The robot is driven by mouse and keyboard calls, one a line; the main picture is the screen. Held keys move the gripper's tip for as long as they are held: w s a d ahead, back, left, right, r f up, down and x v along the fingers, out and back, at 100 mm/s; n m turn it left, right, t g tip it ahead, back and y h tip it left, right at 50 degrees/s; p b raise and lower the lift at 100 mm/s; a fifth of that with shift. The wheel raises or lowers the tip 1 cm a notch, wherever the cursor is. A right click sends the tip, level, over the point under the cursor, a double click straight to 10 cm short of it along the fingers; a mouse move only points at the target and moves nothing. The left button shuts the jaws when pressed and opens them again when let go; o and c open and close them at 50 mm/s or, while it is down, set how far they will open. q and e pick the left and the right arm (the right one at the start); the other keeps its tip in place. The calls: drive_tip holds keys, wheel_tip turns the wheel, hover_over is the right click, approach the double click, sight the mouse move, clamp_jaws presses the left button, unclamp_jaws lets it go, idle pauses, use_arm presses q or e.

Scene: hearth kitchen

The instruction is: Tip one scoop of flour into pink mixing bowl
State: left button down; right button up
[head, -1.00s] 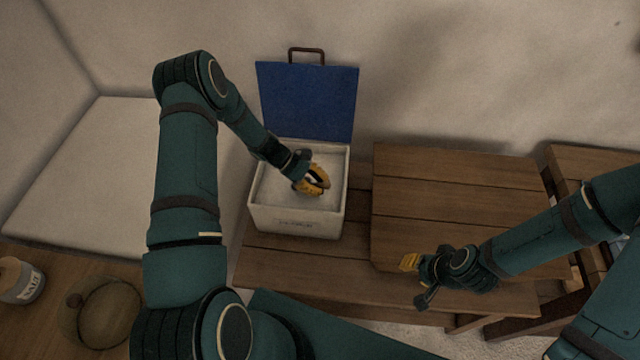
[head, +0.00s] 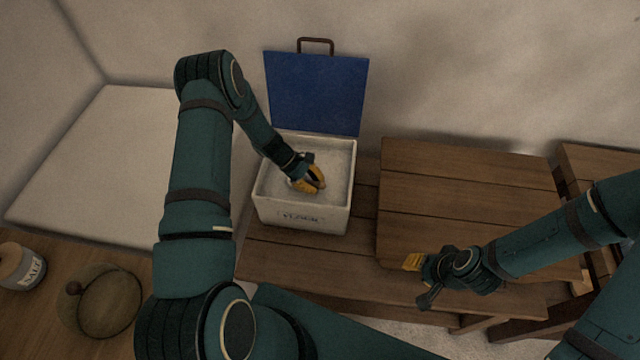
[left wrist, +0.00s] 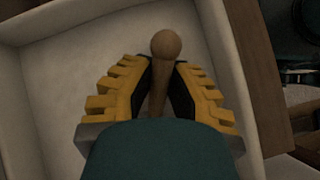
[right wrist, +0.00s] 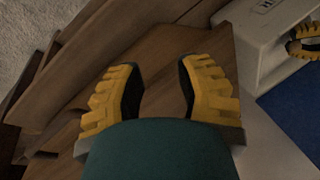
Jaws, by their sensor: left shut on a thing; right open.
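The white flour box (head: 300,218) stands on the wooden bench with its blue lid (head: 317,95) upright at the back. Pale flour (head: 338,157) fills it. My left gripper (head: 312,182) reaches down inside the box. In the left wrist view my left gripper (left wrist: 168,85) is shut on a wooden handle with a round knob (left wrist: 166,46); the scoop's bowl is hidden. My right gripper (head: 414,263) is open and empty over the front of the bench; its spread fingers (right wrist: 156,78) also show in the right wrist view. I see no pink mixing bowl.
A raised wooden board top (head: 460,190) stands right of the box. A pale block (head: 95,165) lies left of my left arm.

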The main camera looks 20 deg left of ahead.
use_arm(q)
drive_tip(key=shift+w+a+f+y, duration=0.15)
drive_tip(key=shift+a+f+y, duration=0.15)
drive_tip(key=shift+a+y, duration=0.35)
wheel_tip(320, 180, up, 2)
drive_tip(key=shift+a+r+y+p, duration=0.2)
drive_tip(key=shift+y+p, duration=0.45)
drive_tip(key=shift+p, duration=0.45)
drive_tip(key=shift+t+y, duration=0.3)
drive_tip(key=shift+y, duration=0.3)
drive_tip(key=shift+d+r+p, duration=0.2)
drive_tip(key=shift+r+p, duration=0.75)
drive_tip(key=shift+r, duration=0.4)
drive_tip(key=shift+d+r+p, duration=0.2)
drive_tip(key=shift+r+p, duration=0.75)
drive_tip(key=shift+r, duration=0.35)
drive_tip(key=shift+d+r+p, duration=0.2)
drive_tip(key=shift+r+p, duration=0.75)
drive_tip(key=shift+r, duration=0.4)
